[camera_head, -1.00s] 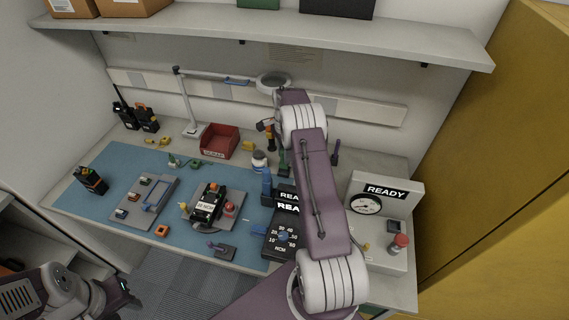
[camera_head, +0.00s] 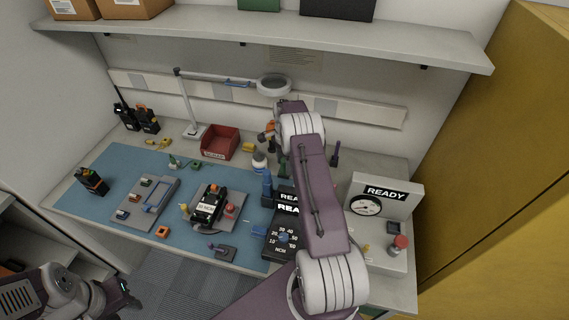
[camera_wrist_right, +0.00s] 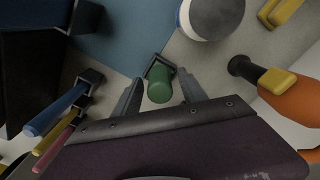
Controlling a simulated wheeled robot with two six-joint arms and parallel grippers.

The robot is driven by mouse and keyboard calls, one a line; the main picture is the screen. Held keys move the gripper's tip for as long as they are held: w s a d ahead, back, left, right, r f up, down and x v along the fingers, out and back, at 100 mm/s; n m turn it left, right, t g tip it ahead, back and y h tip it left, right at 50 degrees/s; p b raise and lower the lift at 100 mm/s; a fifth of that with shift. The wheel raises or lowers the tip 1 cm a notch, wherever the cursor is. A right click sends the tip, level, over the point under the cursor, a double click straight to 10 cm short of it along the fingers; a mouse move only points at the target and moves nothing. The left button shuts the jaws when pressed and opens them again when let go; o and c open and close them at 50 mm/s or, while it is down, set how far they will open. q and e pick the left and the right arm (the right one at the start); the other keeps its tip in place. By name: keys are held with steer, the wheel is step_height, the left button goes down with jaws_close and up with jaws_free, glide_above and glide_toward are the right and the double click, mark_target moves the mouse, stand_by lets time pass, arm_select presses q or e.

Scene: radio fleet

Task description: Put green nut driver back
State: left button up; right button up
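The green nut driver (camera_wrist_right: 160,86) shows in the right wrist view with its handle end toward the camera. It appears to stand in a small dark square holder (camera_wrist_right: 158,66). My right gripper (camera_wrist_right: 162,92) has one finger on each side of the green handle, with a visible gap on both sides, so it is open around it. In the head view my right arm hides this gripper, and only a sliver of green shows beside the arm. My left gripper (camera_head: 126,294) is at the lower left, away from the bench, and its finger opening is unclear.
Blue, yellow and red handles (camera_wrist_right: 58,108) stand in holders nearby. An orange-handled tool (camera_wrist_right: 290,95) and a white-and-grey round container (camera_wrist_right: 212,14) are close on the other side. A red bin (camera_head: 220,142), a magnifier lamp (camera_head: 273,86) and a READY gauge box (camera_head: 385,210) stand on the bench.

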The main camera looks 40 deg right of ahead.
steer(key=shift+r, duration=0.3)
step_height(320, 180, up, 12)
steer(key=b, duration=0.1)
steer(key=shift+f, duration=0.15)
